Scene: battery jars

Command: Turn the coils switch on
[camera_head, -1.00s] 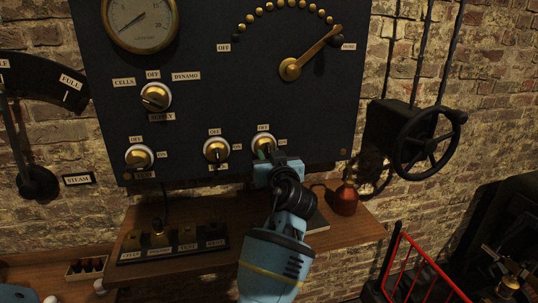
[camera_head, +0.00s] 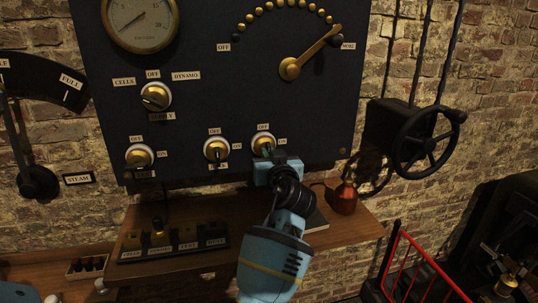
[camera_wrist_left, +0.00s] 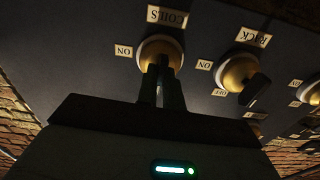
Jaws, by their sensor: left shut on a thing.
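The coils switch (camera_head: 260,139) is the rightmost brass knob in the lower row of the dark panel, with OFF above it and ON to its right. In the left wrist view the coils switch (camera_wrist_left: 174,47) appears upside down beside its COILS label. My left gripper (camera_wrist_left: 160,76) is shut on its handle, with the dark fingers either side of it. In the head view my left gripper (camera_head: 265,154) reaches up to the knob from below. The fingers cover most of the handle, so I cannot tell which way it points. My right gripper is out of view.
The rack switch (camera_head: 216,148) is the knob just left of the coils switch. A black handwheel (camera_head: 428,142) stands at the right.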

